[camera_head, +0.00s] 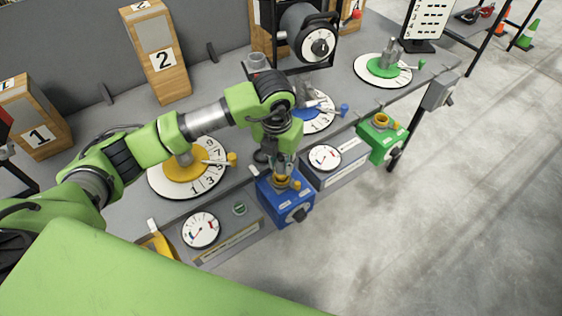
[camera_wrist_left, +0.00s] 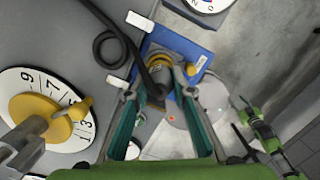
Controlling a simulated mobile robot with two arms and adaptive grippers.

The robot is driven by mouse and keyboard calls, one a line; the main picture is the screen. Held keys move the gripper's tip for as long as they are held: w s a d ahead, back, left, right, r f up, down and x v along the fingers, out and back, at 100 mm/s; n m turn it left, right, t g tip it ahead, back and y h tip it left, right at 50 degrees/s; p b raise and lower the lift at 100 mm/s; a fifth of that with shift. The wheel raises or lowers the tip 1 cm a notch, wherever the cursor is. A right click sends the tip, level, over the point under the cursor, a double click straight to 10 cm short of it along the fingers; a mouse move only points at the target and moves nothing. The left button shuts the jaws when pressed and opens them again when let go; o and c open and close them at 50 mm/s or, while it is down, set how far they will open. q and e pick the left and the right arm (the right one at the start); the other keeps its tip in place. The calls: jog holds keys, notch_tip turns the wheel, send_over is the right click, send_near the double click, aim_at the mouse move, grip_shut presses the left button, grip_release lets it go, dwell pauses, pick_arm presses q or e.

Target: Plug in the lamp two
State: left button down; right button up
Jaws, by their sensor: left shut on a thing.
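The blue box (camera_head: 285,205) hangs at the table's front edge, with a yellow ringed socket on top. My left gripper (camera_head: 282,172) is right above this box. In the left wrist view its teal fingers (camera_wrist_left: 156,88) are shut on a dark plug-like piece (camera_wrist_left: 157,80), which has a black cable (camera_wrist_left: 120,35) running to it. The piece overlaps the yellow ring (camera_wrist_left: 160,60) on the blue box (camera_wrist_left: 190,45); I cannot tell whether it is inserted. A wooden block marked 2 (camera_head: 162,62) stands at the back of the table.
A yellow dial (camera_head: 185,168) lies left of my gripper, and a blue dial (camera_head: 318,115) is behind it. A green box (camera_head: 383,138) hangs further right on the edge. A wooden block marked 1 (camera_head: 38,135) stands at left.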

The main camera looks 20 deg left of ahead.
aim_at(281, 158)
pick_arm(q)
jog(key=shift+f+b, duration=0.7)
jog(key=shift+f, duration=0.1)
jog(key=c, duration=1.4)
grip_release()
jog(key=shift+o, duration=0.2)
jog(key=shift+r, duration=0.1)
jog(key=shift+r+p, duration=1.45)
jog(key=shift+r, duration=1.05)
jog(key=shift+f, duration=0.1)
